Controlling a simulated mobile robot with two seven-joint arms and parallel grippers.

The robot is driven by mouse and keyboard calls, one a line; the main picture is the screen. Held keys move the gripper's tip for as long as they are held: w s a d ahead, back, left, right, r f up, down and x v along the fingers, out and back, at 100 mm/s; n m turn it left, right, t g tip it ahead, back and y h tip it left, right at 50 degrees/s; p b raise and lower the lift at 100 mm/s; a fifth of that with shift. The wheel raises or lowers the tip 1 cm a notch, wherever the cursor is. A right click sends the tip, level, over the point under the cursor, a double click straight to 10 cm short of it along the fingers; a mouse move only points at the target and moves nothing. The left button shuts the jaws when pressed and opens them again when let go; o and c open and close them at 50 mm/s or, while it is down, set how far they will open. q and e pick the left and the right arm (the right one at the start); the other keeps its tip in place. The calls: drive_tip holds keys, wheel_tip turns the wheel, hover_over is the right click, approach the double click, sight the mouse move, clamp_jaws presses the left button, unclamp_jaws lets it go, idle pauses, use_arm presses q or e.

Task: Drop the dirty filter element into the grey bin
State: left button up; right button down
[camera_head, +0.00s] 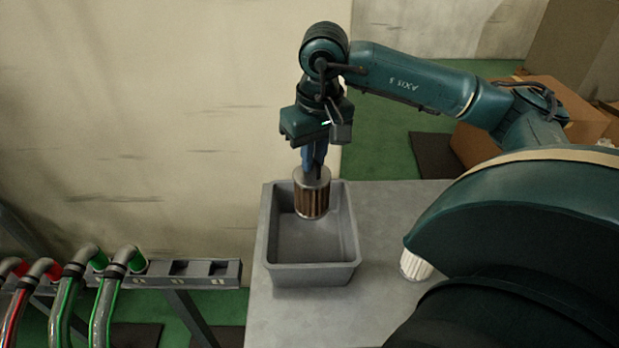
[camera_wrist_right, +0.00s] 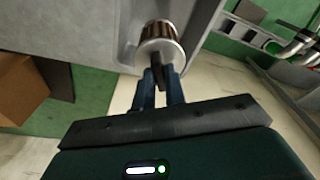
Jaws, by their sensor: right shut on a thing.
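The dirty filter element (camera_head: 312,194) is a brown pleated cylinder with a metal top cap. My right gripper (camera_head: 314,165) is shut on the top of it and holds it upright over the grey bin (camera_head: 312,274). The bin is an open rectangular box on the table, and I see nothing else inside it. In the right wrist view the filter element (camera_wrist_right: 160,42) sits at the fingertips of my right gripper (camera_wrist_right: 160,72), with the bin wall (camera_wrist_right: 193,22) beside it. My left gripper is not in view.
The bin stands on a grey table (camera_head: 385,215). A white pleated filter (camera_head: 415,265) stands to its right, partly hidden by my arm. A rack with hoses (camera_head: 110,275) is at the lower left. Cardboard boxes (camera_head: 565,105) are on the floor behind.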

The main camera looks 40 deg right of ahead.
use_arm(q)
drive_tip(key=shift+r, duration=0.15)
use_arm(e)
drive_tip(key=c, duration=1.7)
unclamp_jaws()
drive_tip(key=shift+c, duration=0.2)
drive_tip(key=o, duration=0.3)
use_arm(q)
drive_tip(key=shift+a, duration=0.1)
use_arm(e)
drive_tip(key=shift+o, duration=0.4)
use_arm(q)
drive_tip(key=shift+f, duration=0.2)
use_arm(e)
drive_tip(key=shift+r, duration=0.55)
use_arm(q)
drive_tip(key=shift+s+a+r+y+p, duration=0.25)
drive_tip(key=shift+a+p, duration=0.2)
drive_tip(key=shift+p, duration=0.75)
use_arm(e)
wheel_tip(320, 180, up, 12)
drive_tip(key=s, duration=0.1)
drive_tip(key=shift+s+a, duration=0.15)
drive_tip(key=shift+s, duration=0.15)
